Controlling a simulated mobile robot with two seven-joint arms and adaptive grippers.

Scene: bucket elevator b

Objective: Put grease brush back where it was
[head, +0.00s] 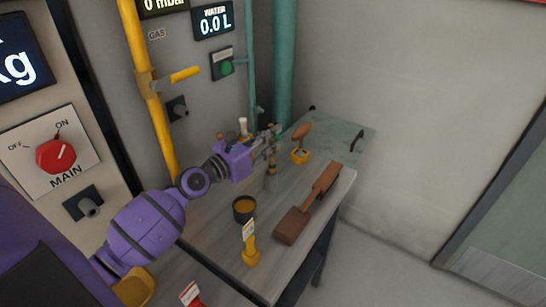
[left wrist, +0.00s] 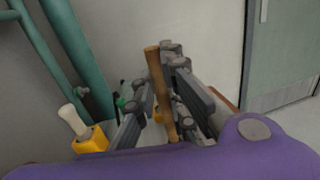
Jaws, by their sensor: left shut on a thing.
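My left gripper (head: 270,143) reaches over the bench from the left. It is shut on the wooden handle of what looks like the grease brush, which shows in the left wrist view (left wrist: 160,88) standing nearly upright between the fingers. In the head view the lower part of the brush (head: 271,168) shows below the fingers, directly above or in a small grey holder (head: 271,184); I cannot tell whether it touches. A dark pot with brown contents (head: 244,209) stands on the bench nearer me. My right gripper is out of view.
A brown wooden tool (head: 307,205) lies along the bench's right side. A wooden-headed tool in a yellow base (head: 300,154) stands behind. A yellow tagged item (head: 250,254) and a red one (head: 192,296) are nearer. The yellow pipe (head: 150,90) runs up the wall at left.

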